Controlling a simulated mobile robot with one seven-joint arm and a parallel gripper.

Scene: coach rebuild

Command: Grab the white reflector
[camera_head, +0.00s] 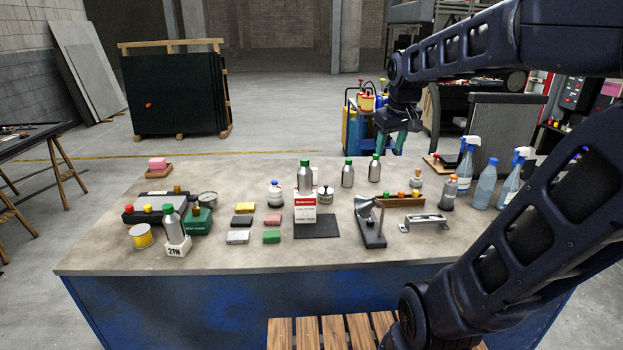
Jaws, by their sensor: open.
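A small pale, whitish-grey block (237,237), which looks like the white reflector, lies flat on the workbench (190,275) left of centre. It is the front left piece in a cluster of similar small blocks. A green block (271,237) lies to its right, and a dark block (242,221) lies just behind it. My gripper (391,146) is open, with teal fingers pointing down. It is above the far right part of the bench, well to the right of and behind the pale block. Nothing shows between its fingers.
A red-and-white box (305,208) with a green-capped bottle (305,177) above it stands right of the cluster. A bottle in a white holder (177,246) stands left. Metal bottles (347,174) stand near my gripper. Spray bottles (466,165) are far right. The front bench strip is clear.

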